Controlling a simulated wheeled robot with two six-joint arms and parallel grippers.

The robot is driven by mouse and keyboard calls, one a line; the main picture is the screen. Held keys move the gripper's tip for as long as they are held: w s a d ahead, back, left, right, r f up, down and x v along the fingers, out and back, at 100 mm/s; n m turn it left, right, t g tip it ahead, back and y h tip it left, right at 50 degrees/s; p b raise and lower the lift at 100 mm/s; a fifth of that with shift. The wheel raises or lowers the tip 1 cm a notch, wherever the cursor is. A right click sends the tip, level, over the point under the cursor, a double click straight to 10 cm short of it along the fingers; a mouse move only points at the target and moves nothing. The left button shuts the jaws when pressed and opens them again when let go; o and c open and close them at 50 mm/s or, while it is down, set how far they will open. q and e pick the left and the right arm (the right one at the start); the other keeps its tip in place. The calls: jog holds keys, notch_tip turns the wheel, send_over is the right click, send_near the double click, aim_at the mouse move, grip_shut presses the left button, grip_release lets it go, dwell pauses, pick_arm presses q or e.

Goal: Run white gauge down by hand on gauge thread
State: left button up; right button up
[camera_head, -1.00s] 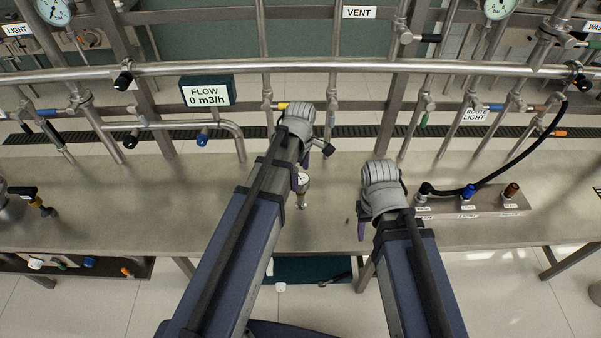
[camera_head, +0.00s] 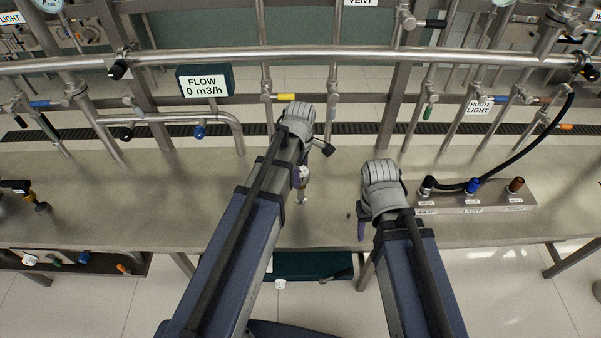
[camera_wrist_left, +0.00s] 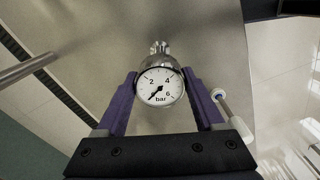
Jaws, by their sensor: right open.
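The white gauge (camera_wrist_left: 160,88) is a round dial marked in bar, with a black needle and a chrome body. It is between the two purple fingers of my left gripper (camera_wrist_left: 160,77), which look closed on its sides. In the head view the gauge (camera_head: 304,172) is partly hidden by my left wrist, above the bench. A small metal fitting (camera_head: 302,198) stands below it; the thread itself is hidden. My right gripper (camera_head: 362,229) is open and empty over the bench, to the right of the gauge.
The steel bench (camera_head: 220,210) is mostly clear around the grippers. A block with coloured connectors (camera_head: 474,198) and a black hose (camera_head: 535,150) is at the right. Pipes with valves and a FLOW display (camera_head: 205,86) run behind. A dark tray (camera_head: 305,265) is below the front edge.

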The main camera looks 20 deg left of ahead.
pick_arm(q)
jog(key=shift+w, duration=0.1)
jog(key=c, duration=0.9)
jog(key=shift+m, duration=0.3)
grip_shut()
jog(key=shift+m, duration=1.9)
jog(key=o, duration=1.5)
grip_release()
jog(key=shift+r, duration=0.15)
notch_tip(320, 180, up, 8)
jog(key=p, duration=0.8)
jog(key=shift+f, duration=0.25)
jog(key=shift+r, duration=0.1)
